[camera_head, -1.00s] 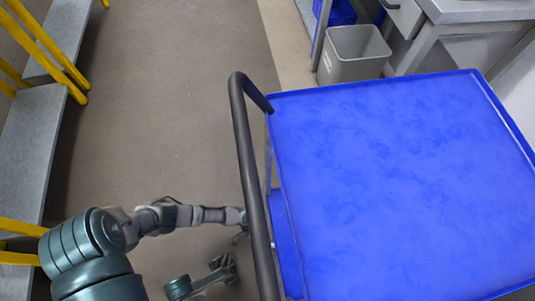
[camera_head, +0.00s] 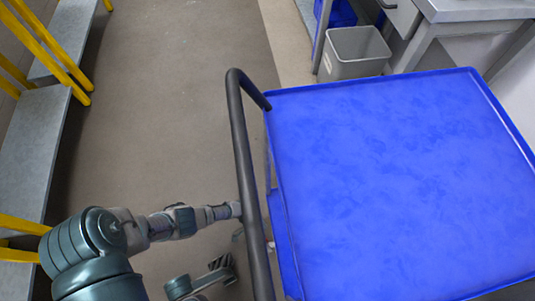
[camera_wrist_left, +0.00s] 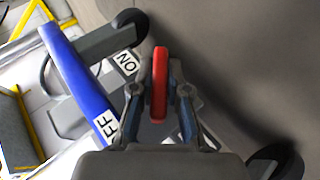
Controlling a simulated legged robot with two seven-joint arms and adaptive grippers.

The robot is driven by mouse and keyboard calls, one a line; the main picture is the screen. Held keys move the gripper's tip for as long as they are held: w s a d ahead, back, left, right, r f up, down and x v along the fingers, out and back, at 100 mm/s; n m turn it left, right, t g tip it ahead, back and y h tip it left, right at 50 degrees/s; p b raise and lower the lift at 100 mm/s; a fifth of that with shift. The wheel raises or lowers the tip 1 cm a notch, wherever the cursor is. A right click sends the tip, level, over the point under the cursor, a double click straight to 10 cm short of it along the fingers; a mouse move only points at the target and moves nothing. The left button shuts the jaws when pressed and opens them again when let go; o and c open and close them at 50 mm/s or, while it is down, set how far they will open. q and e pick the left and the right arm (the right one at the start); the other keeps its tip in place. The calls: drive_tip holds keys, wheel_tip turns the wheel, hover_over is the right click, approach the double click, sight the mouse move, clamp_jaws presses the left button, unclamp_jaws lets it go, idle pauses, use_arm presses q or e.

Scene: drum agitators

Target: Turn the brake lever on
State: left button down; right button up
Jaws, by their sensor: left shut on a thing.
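The red brake lever (camera_wrist_left: 159,82) stands upright in the middle of the left wrist view. My left gripper (camera_wrist_left: 160,98) is shut on it, one finger on each side. My right gripper is not in view.
The blue cart top (camera_head: 400,180) is empty and fills the right side. A grey bin (camera_head: 355,52) stands beyond. Grey benches with yellow legs line the left; floor between is clear.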

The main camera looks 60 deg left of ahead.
use_arm(q)
drive_tip(key=shift+a+f, duration=0.1)
drive_tip(key=shift+a, duration=0.2)
drive_tip(key=c, duration=1.5)
unclamp_jaws()
drive_tip(key=o, duration=0.3)
drive_tip(key=shift+o, duration=0.2)
drive_tip(key=shift+d, duration=0.15)
drive_tip(key=v, duration=1.2)
